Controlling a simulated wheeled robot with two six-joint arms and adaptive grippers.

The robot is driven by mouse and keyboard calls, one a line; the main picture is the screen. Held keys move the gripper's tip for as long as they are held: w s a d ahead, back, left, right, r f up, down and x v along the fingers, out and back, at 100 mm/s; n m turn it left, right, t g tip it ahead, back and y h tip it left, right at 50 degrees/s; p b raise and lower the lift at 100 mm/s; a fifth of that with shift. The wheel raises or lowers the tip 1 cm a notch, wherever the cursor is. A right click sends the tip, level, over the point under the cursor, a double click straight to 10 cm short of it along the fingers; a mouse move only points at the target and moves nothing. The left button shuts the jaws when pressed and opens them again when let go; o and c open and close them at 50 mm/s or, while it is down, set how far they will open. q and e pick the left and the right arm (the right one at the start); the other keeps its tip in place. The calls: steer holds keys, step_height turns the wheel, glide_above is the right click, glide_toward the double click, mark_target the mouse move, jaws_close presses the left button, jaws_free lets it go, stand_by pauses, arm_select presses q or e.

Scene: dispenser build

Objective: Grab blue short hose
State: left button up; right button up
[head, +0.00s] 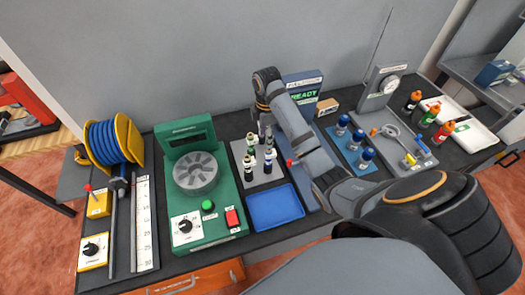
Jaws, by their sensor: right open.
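A small blue tube-like piece (423,146), which looks like the short hose, lies on the grey board (385,147) at the right, close to a yellow part. It is too small to make out fully. A larger blue hose (106,143) is wound on a yellow reel at the left. My right arm reaches across the middle of the bench from the lower right. Its gripper (265,134) hangs down by the small bottles, well left of the blue piece, and is open with nothing seen in it. My left gripper is out of view.
A green machine (214,212) with a round grey carousel stands left of centre. Small dark bottles (249,168) stand on a grey plate behind an empty blue tray (274,207). Blue-capped items (367,157) and orange-, green- and red-capped bottles (413,101) stand to the right.

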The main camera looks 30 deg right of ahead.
mark_target(269, 155)
steer(key=s+f+b, duration=0.2)
steer(key=b, duration=0.1)
steer(key=shift+f+b, duration=0.3)
steer(key=shift+f, duration=0.1)
steer(key=shift+w+f+b, duration=0.25)
steer(key=shift+f+b, duration=0.7)
steer(key=shift+f, duration=0.1)
steer(key=shift+w, duration=0.25)
step_height(269, 155, down, 2)
steer(key=shift+s+d+f+b, duration=0.1)
steer(key=shift+d+b, duration=0.05)
steer(key=shift+b, duration=0.8)
steer(key=shift+s+f+p, duration=0.25)
steer(key=shift+f+p, duration=0.5)
steer(key=shift+f, duration=0.5)
steer(key=shift+w+f, duration=0.1)
steer(key=shift+f, duration=0.05)
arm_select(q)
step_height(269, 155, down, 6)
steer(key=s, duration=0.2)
arm_select(e)
jaws_close()
